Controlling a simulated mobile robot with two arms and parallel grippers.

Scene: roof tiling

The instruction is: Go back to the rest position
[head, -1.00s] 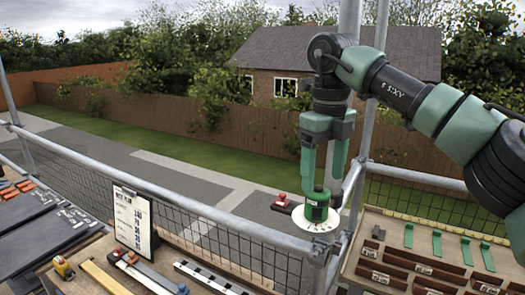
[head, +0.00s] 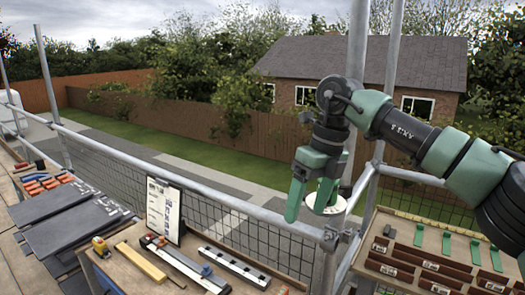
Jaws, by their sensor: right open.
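My right arm comes in from the right. Its green gripper (head: 306,212) hangs in the air with the fingers pointing down, spread apart and with nothing seen between the tips. It is in front of the scaffold rail near the upright pole. A pale round disc (head: 336,208) shows partly behind the right finger; I cannot tell what it belongs to or whether the finger touches it. My left gripper is out of view.
A scaffold pole (head: 357,60) and guard rail (head: 215,205) stand close by. A bench with a clipboard (head: 163,210), yellow tape measure (head: 101,247) and long tools is lower left, beside dark slates (head: 90,228). A tray of brown pieces (head: 425,262) is lower right.

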